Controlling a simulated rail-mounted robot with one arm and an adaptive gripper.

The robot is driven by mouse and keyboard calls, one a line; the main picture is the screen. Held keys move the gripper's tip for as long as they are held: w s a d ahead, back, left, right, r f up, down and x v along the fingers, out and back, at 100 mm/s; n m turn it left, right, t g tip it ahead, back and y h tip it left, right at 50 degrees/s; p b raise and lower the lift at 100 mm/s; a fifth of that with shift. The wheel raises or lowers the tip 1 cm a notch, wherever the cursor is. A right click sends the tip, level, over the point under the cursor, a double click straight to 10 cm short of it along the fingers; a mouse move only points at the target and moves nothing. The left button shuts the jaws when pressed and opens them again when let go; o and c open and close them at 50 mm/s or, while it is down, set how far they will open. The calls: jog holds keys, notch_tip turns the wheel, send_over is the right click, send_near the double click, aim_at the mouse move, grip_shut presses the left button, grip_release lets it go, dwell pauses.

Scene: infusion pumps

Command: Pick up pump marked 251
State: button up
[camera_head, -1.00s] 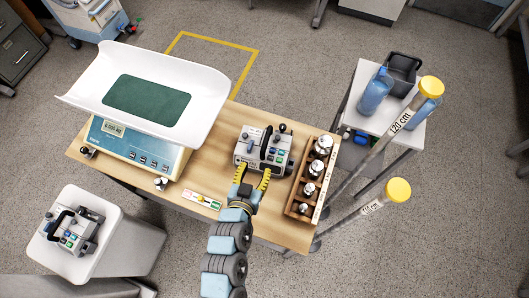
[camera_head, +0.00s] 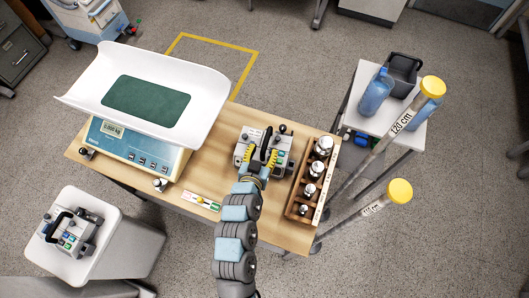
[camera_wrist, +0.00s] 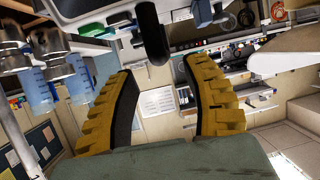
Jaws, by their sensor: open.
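A grey-white pump (camera_head: 282,147) with a dark carry handle, knobs and coloured buttons sits on the wooden table, left of the weight rack. A similar pump (camera_head: 72,240) sits on the white stand at the lower left. I cannot read a number on either pump. My gripper (camera_head: 260,155) is at the table pump, its yellow ribbed fingers open on either side of the handle. In the wrist view my gripper (camera_wrist: 158,65) is spread wide, with the dark handle (camera_wrist: 151,35) between the fingertips at the top. Whether the fingers touch it is unclear.
A wooden rack (camera_head: 292,208) of metal weights stands close on the pump's right. A small coloured card (camera_head: 201,201) lies at the front edge. A side table (camera_head: 404,135) holds blue bottles.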

aim_at(264, 145)
jog(key=shift+x, duration=2.6)
jog(key=shift+a, duration=0.1)
grip_shut()
